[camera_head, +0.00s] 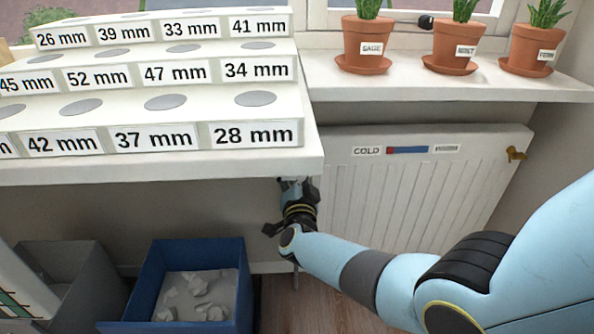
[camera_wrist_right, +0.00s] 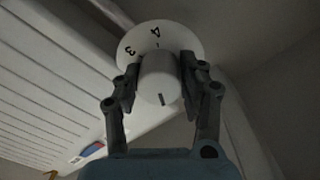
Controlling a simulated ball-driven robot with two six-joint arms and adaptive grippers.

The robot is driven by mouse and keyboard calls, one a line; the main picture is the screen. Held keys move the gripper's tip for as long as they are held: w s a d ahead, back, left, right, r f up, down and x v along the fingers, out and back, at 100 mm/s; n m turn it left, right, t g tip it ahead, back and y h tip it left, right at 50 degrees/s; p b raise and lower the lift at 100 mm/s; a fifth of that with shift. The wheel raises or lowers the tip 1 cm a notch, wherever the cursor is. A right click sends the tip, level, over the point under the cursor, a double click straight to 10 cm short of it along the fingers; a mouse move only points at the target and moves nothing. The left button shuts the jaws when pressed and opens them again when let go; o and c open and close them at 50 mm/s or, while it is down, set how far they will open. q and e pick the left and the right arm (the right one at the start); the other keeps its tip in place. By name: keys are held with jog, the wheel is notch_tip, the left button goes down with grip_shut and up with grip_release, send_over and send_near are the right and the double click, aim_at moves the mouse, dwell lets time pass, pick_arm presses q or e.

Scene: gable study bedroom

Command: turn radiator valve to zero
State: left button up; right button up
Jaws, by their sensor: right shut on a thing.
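The radiator valve knob (camera_wrist_right: 157,75) is a white cylinder on a round white dial (camera_wrist_right: 143,40). The numbers 3 and 4 show on the dial in the right wrist view, and the other numbers are hidden. A short dark mark is on the knob's lower edge. My right gripper (camera_head: 296,190) has its two dark fingers shut on either side of the knob. In the head view it is under the table's front right corner, beside the radiator (camera_head: 420,190), and it hides the knob. My left gripper is not in view.
The white tabletop (camera_head: 200,170) with a stepped, millimetre-labelled rack overhangs my right gripper. A blue bin (camera_head: 150,280) and a grey bin (camera_head: 85,270) stand on the floor at left. Potted plants (camera_head: 365,45) stand on the windowsill (camera_head: 470,85) above the radiator.

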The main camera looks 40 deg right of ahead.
jog(key=shift+a+n, duration=0.1)
jog(key=shift+n, duration=0.8)
jog(key=shift+f+n+p, duration=0.1)
jog(key=shift+n+p, duration=0.2)
jog(key=shift+n, duration=0.9)
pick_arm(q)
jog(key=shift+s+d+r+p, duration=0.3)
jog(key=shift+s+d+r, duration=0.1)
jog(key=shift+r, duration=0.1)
pick_arm(e)
jog(key=shift+n, duration=1.2)
jog(key=o, duration=1.2)
